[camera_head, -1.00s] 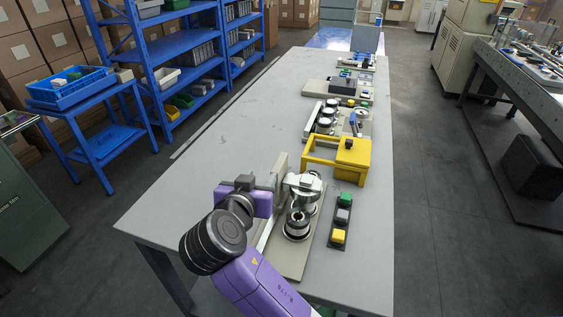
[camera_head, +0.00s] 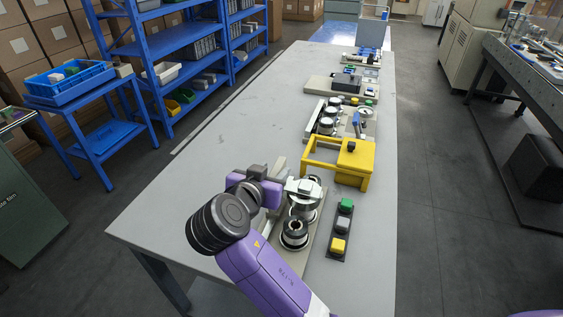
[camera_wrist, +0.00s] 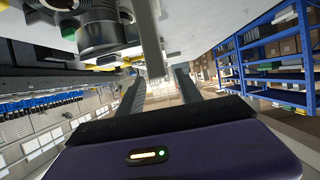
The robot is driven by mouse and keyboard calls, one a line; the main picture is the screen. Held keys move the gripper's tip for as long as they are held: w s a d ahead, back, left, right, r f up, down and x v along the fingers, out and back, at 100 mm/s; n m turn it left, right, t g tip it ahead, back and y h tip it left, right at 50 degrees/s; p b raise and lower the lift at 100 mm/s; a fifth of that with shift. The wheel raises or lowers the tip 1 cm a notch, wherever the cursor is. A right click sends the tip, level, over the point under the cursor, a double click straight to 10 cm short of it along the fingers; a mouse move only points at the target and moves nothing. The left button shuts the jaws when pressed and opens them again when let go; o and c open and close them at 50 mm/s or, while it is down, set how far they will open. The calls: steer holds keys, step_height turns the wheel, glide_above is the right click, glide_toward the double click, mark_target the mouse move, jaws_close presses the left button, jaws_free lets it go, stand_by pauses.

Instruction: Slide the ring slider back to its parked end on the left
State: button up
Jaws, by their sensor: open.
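The near station on the table has a beige base plate (camera_head: 312,250) with dark and silver round metal parts (camera_head: 294,232) and a white-topped head (camera_head: 303,187). I cannot tell for sure which part is the ring slider. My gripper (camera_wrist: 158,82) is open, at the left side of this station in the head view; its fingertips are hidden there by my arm. In the wrist view a grey upright bar (camera_wrist: 149,40) shows between the two dark fingers, with no visible grip on it. A dark round metal part (camera_wrist: 100,36) is left of the bar.
A button strip with green, grey and yellow buttons (camera_head: 341,226) lies right of the station. A yellow frame (camera_head: 352,163) stands just behind it. More fixtures (camera_head: 333,118) line the table further back. The table's left side (camera_head: 215,160) is clear. Blue shelves (camera_head: 165,60) stand beyond.

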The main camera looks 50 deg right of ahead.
mark_target(281, 164)
steer(key=shift+x, duration=3.2)
jaws_close()
